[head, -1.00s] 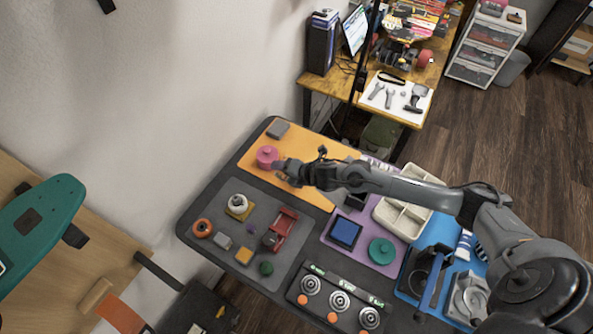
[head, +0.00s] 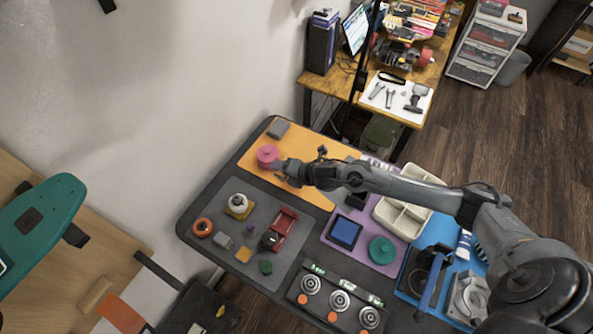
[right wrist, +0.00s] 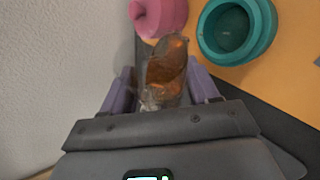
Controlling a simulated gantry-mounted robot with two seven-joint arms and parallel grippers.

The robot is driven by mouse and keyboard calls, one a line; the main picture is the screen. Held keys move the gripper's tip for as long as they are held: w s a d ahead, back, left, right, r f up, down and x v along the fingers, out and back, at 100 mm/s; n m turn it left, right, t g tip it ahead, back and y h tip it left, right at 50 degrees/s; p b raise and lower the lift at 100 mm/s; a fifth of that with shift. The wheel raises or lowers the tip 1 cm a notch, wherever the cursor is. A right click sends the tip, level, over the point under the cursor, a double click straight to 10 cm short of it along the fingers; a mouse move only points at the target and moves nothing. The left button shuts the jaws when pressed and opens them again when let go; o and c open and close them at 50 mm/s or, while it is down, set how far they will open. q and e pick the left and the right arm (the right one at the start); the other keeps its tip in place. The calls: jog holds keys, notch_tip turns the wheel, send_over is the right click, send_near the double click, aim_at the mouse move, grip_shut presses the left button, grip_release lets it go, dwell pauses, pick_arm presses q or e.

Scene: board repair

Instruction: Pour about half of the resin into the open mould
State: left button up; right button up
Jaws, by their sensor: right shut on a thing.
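My right gripper (right wrist: 163,82) is shut on a clear cup of amber resin (right wrist: 166,72) in the right wrist view. How far the cup is tilted is hard to tell. An open teal mould (right wrist: 236,30) with an empty-looking round cavity stands to the right of the cup. A pink round mould with a knobbed top (right wrist: 160,14) stands just beyond the cup. In the head view my right gripper (head: 283,170) is beside the pink mould (head: 267,155) on the orange mat. The cup is not clear there, and my arm seems to hide the open mould. My left gripper is not in view.
A teal disc (head: 382,250) and a blue-topped tray (head: 344,232) lie on the purple mat. A cream divided tray (head: 402,215) stands behind them. A grey block (head: 278,129) lies at the orange mat's far corner. Wheels and small parts occupy the grey mat (head: 275,192). A wall runs along the left.

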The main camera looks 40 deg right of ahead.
dwell(0.6)
jog(key=shift+a+r+y, duration=0.15)
jog(key=shift+a+y, duration=0.05)
jog(key=shift+y, duration=0.1)
dwell(0.3)
jog(key=shift+a+r+m+y+p, duration=0.15)
jog(key=shift+m+y+p, duration=0.15)
dwell(0.4)
jog(key=shift+r, duration=0.1)
dwell(0.9)
jog(key=shift+f+h+b, duration=0.4)
jog(key=shift+f+b, duration=0.05)
jog(key=shift+f, duration=0.1)
jog(key=shift+a+f+n+h+b, duration=0.1)
jog(key=shift+n+h+b, duration=0.3)
jog(key=shift+n+h, duration=0.2)
jog(key=shift+r, duration=0.2)
